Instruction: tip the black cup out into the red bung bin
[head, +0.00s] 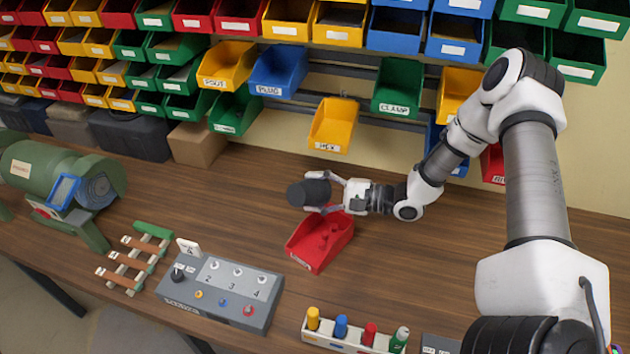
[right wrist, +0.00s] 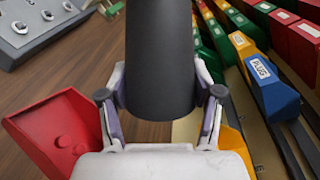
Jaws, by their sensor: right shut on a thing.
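The black cup (head: 316,191) is held in my right gripper (head: 338,192), whose fingers close around its sides. The cup lies tipped over in the head view, with one end toward the left. It also fills the upper middle of the right wrist view (right wrist: 160,55). Its inside cannot be made out. The red bung bin (head: 334,256) stands on the bench just below the cup and gripper, with a few red pieces inside. The bin also shows at the left of the right wrist view (right wrist: 40,120). My left gripper is not in view.
A grey switch box (head: 225,290) and a small rack with orange bars (head: 130,262) stand left of the bin. A white holder with coloured pegs (head: 350,338) is in front. A yellow bin (head: 333,125) hangs behind the cup.

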